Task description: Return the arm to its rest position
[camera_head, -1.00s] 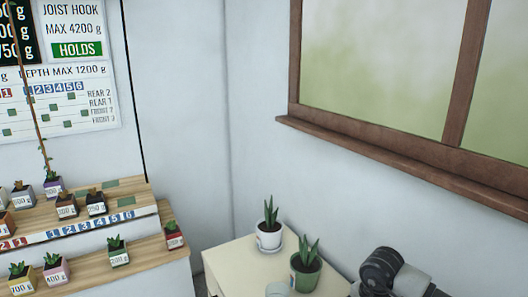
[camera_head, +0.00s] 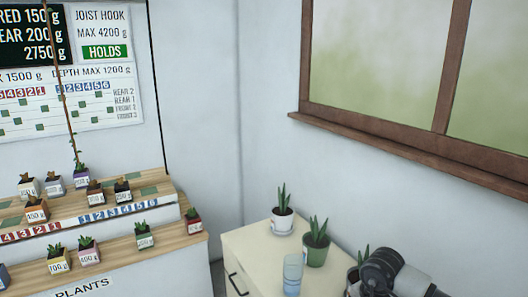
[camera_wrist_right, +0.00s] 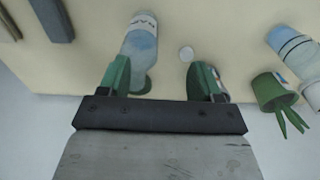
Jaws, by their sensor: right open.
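My right arm (camera_head: 388,272) shows at the lower right of the head view, with its dark rounded joint in front of the cabinet's right end. The right gripper (camera_wrist_right: 160,76) shows in the right wrist view, with its two green fingers apart. A blue and clear labelled bottle (camera_wrist_right: 141,42) lies in line with the left finger, which partly covers it. I cannot tell whether they touch. No object is visibly clamped between the fingers. My left gripper is in neither view.
A cream cabinet (camera_head: 250,247) holds a white-potted plant (camera_head: 282,220), a green-potted plant (camera_head: 315,250) and a bluish clear vessel (camera_head: 292,275). A stepped wooden plant stand (camera_head: 110,258) with several weighted pots is at left. A window sill (camera_head: 400,141) projects at upper right.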

